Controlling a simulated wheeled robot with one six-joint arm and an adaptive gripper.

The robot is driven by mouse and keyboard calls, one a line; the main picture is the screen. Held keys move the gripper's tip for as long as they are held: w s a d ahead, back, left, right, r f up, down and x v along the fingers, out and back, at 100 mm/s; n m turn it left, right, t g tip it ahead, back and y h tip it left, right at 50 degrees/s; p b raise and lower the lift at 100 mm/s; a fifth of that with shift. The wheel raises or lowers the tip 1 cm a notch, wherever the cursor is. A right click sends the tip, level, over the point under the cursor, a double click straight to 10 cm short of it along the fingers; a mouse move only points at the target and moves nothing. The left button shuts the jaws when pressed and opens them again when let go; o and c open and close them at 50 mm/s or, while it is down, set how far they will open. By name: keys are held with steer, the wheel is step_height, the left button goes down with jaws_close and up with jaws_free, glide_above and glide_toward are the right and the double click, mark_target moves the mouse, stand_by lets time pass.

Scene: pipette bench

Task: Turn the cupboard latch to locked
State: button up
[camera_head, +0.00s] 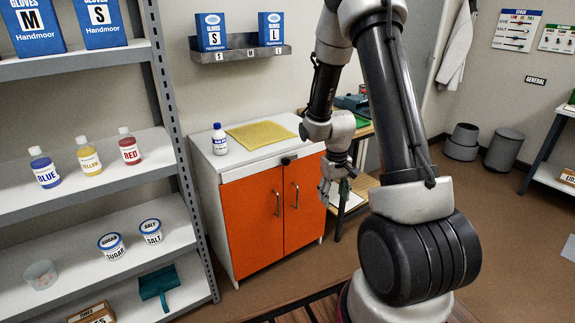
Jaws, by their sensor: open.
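The cupboard (249,225) is white with two orange doors and a metal handle on each. A small black latch (288,160) sits on the white strip above the doors, near where they meet. Its exact angle is too small to tell. My gripper (337,197) points down in front of the cupboard's right side, apart from the latch and to the right of it and lower in the picture. It is open, and I see nothing between its fingers.
A shelf rack (181,150) with bottles and tubs stands at the left. A glove-box wall shelf (238,55) hangs above. Floor (297,262) before the doors looks clear.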

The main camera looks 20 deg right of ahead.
steer(key=w+d+f+t, duration=0.1)
steer(key=w+f+t, duration=0.1)
steer(key=w+f, duration=0.45)
steer(key=w+d+f+t, duration=0.1)
steer(key=w+f, duration=0.2)
steer(key=f, duration=0.7)
steer(key=n+t+y, duration=0.2)
steer(key=n+t, duration=0.1)
steer(key=t, duration=1.2)
glide_toward(287, 163)
steer(key=w, duration=0.9)
steer(key=shift+w+a, duration=0.35)
steer(key=shift+w, duration=0.05)
jaws_close()
